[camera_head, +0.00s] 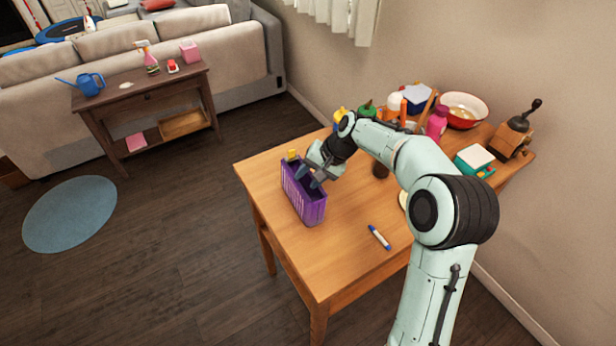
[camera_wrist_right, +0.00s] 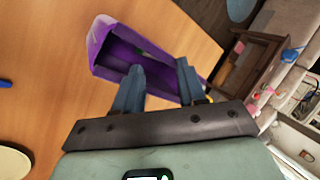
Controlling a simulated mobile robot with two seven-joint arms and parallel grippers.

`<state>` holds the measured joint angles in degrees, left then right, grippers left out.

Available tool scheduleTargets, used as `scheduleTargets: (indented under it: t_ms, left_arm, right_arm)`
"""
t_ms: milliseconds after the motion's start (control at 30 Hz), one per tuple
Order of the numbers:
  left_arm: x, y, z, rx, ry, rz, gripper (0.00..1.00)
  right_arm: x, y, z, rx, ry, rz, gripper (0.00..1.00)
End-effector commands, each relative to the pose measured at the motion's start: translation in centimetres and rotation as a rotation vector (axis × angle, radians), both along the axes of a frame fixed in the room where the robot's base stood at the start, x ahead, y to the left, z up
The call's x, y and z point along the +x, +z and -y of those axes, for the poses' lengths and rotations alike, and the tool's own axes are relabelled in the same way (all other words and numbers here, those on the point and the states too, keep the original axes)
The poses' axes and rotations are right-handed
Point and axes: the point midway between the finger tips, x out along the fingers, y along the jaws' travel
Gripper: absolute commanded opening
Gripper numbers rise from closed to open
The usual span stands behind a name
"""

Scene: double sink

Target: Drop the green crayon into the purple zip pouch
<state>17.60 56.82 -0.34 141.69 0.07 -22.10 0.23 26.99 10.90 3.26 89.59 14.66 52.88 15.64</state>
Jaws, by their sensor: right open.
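The purple zip pouch (camera_head: 303,200) stands upright with its top open, near the left edge of the wooden table. My right gripper (camera_head: 309,180) is over the pouch's opening. In the right wrist view its two fingers (camera_wrist_right: 160,70) are spread with nothing between them, and the open pouch (camera_wrist_right: 105,65) lies beyond them. A small greenish shape (camera_wrist_right: 142,53) shows inside the pouch; I cannot tell for sure that it is the green crayon. No green crayon shows clearly elsewhere. My left gripper is not in view.
A blue and white marker (camera_head: 379,237) lies on the bare front of the wooden table (camera_head: 345,262). A small yellow thing (camera_head: 293,155) is just behind the pouch. Bottles, a red-rimmed bowl (camera_head: 462,110) and a grinder (camera_head: 514,132) crowd the table's far side.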

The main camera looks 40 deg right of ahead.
Motion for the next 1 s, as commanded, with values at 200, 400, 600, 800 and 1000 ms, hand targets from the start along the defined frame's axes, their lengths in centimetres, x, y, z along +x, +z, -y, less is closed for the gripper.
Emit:
scheduleTargets:
  t_ms: [200,400,600,800,1000]
  left_arm:
    - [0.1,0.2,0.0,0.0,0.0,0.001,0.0]
    - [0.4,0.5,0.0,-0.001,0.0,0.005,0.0]
    - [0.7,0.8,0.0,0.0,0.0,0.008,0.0]
    - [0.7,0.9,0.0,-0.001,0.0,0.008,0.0]
    - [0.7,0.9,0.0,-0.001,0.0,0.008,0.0]
  right_arm:
    - [-1.7,3.9,1.5,-0.004,-0.004,0.007,0.41]
    - [-3.4,7.9,2.8,-0.004,-0.004,0.007,0.41]
    - [-4.6,10.3,3.6,-0.002,-0.002,0.004,0.41]
    - [-5.0,11.0,3.9,-0.001,-0.001,0.002,0.41]
    - [-5.0,11.0,3.9,-0.001,-0.001,0.002,0.41]
